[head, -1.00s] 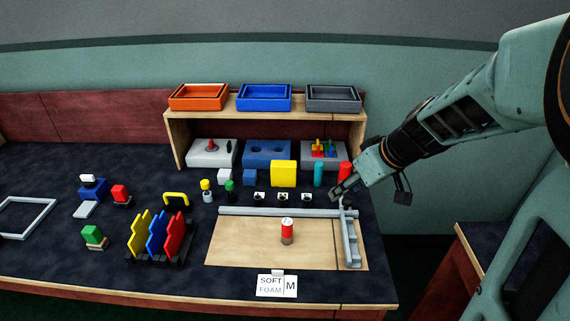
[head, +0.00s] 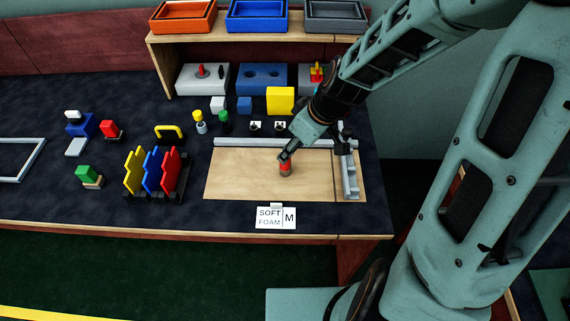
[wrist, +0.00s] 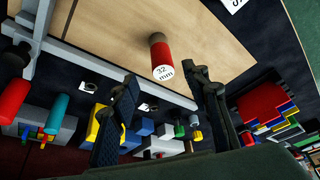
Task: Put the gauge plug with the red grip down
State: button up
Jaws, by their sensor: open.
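The gauge plug with the red grip (head: 285,169) stands upright on the light wooden board, and my gripper covers part of its top in the head view. In the wrist view the plug (wrist: 161,50) shows a red grip, a brownish far end and a white top marked 32 mm. My gripper (head: 289,152) is open, close to the top of the plug. In the wrist view the two fingers of my gripper (wrist: 164,78) are spread, with the plug just beyond the gap between their tips. I see no finger contact with it.
The wooden board (head: 235,180) has grey rails (head: 250,142) along its back and right side. A SOFT FOAM M card (head: 270,217) is at the front. A rack with yellow, blue and red pieces (head: 155,172) stands left. The board left of the plug is clear.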

jog(key=shift+a+b+x, duration=0.1)
jog(key=shift+b+x, duration=0.2)
jog(key=shift+x, duration=1.05)
jog(key=shift+a+b+x, duration=0.15)
jog(key=shift+b+x, duration=0.1)
jog(key=shift+x, duration=1.1)
jog(key=shift+d+r, duration=0.1)
jog(key=shift+r, duration=0.05)
jog(key=shift+s, duration=0.1)
grip_shut()
